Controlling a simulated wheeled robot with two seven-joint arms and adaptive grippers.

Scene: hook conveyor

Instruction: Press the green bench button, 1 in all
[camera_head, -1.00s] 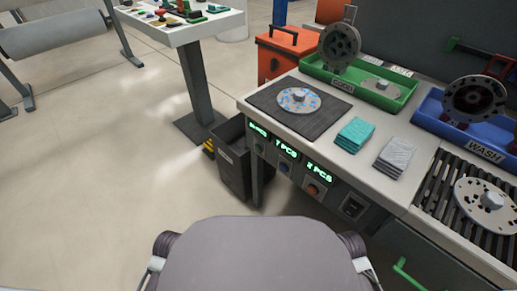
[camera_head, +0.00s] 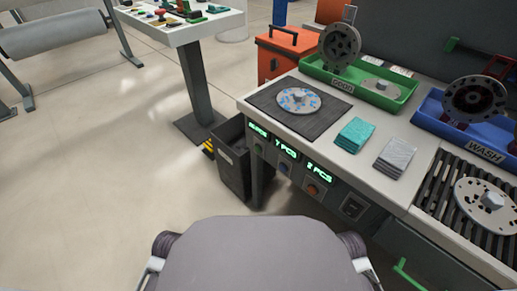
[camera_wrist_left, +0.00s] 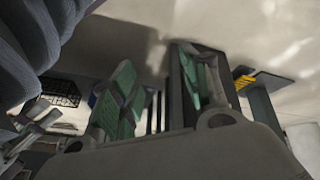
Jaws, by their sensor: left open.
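The green bench button (camera_head: 258,147) is a small, dim round knob on the front panel of the bench, below the leftmost lit green display (camera_head: 258,130). It is partly dark and small in the head view. Neither gripper shows in the head view. In the left wrist view my left gripper (camera_wrist_left: 160,92) is open, with its green-padded fingers apart and nothing seen between them. I cannot pick out the green button in the wrist view. My right gripper is not in view.
A blue button (camera_head: 284,168) and an orange button (camera_head: 312,190) sit further right on the panel, with a dark switch (camera_head: 353,207) beyond. A dark bin (camera_head: 233,165) stands on the floor beside the panel's left end. Open floor lies left.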

